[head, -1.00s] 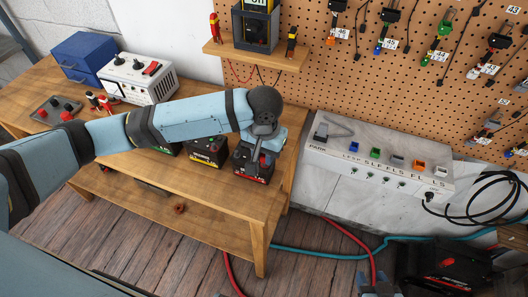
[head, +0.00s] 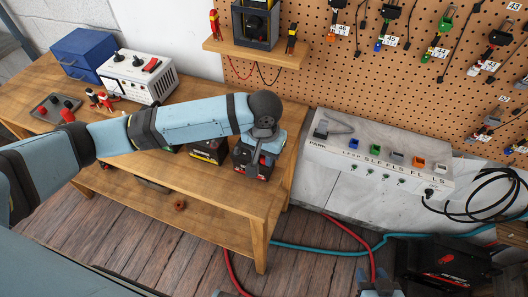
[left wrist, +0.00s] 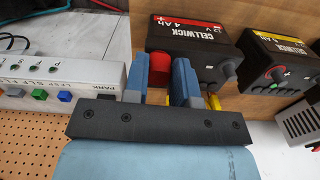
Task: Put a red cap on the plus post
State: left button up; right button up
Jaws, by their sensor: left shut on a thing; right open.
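The red-labelled Cellwick battery (head: 250,163) stands at the right end of the wooden bench; it fills the upper middle of the left wrist view (left wrist: 200,45). My left gripper (head: 262,150) is over this battery. In the left wrist view its blue fingers (left wrist: 160,78) are shut on a red cap (left wrist: 160,66), at the battery's post end. The fingers and cap hide the post, so I cannot tell whether the cap is seated on it. A dark knob-like post (left wrist: 229,67) shows at the other end. My right gripper (head: 379,288) is open at the bottom edge of the head view.
A yellow-labelled battery (head: 209,151) stands beside it, partly behind my arm. A grey tray (head: 42,112) with red and black caps lies at the bench's left, near a white tester (head: 138,78) and blue box (head: 84,55). A grey panel (head: 380,164) stands to the right.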

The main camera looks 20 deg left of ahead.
aim_at(264, 157)
pick_arm(q)
jog(key=shift+f, duration=0.15)
jog(key=o, duration=0.8)
notch_tip(264, 157, up, 14)
jog(key=shift+f, duration=0.1)
dwell(0.5)
